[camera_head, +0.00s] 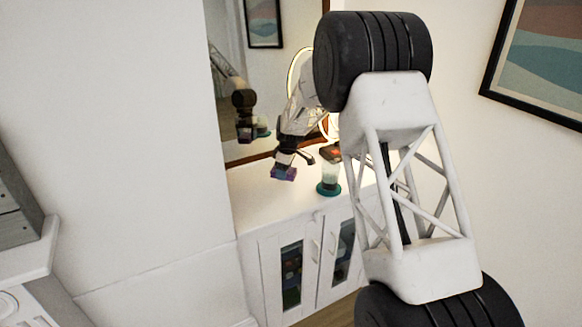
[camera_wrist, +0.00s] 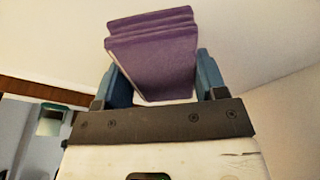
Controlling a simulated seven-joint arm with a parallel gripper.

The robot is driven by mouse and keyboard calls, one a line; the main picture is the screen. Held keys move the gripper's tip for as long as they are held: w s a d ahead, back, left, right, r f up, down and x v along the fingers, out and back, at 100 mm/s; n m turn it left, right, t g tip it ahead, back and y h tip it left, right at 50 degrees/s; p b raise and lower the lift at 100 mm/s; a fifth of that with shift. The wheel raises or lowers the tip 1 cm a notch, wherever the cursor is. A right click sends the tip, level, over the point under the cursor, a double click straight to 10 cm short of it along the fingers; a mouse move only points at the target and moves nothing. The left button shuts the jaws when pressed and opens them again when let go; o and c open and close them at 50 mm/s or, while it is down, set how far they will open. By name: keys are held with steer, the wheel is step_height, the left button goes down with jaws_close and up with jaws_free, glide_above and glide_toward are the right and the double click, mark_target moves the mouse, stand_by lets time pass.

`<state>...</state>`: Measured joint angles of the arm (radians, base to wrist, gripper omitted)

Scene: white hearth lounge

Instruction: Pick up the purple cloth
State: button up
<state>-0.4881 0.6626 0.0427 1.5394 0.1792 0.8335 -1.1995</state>
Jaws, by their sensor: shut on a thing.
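The purple cloth (camera_wrist: 155,62) is a folded, layered block between the two blue fingers of my gripper (camera_wrist: 160,85) in the wrist view. My gripper is shut on it, with a finger at each side. In the head view the cloth (camera_head: 284,174) shows small at the end of my gripper (camera_head: 284,163), over the white cabinet top (camera_head: 262,207). From this angle I cannot tell how far it is above the surface.
A clear container with a teal base (camera_head: 328,178) stands on the cabinet just right of the cloth. A mirror (camera_head: 240,95) is behind, reflecting my arm. The cabinet top's front left is clear. Glass-fronted doors (camera_head: 292,272) are below.

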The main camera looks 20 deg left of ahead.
steer(key=shift+s+a, duration=0.25)
steer(key=shift+s, duration=0.3)
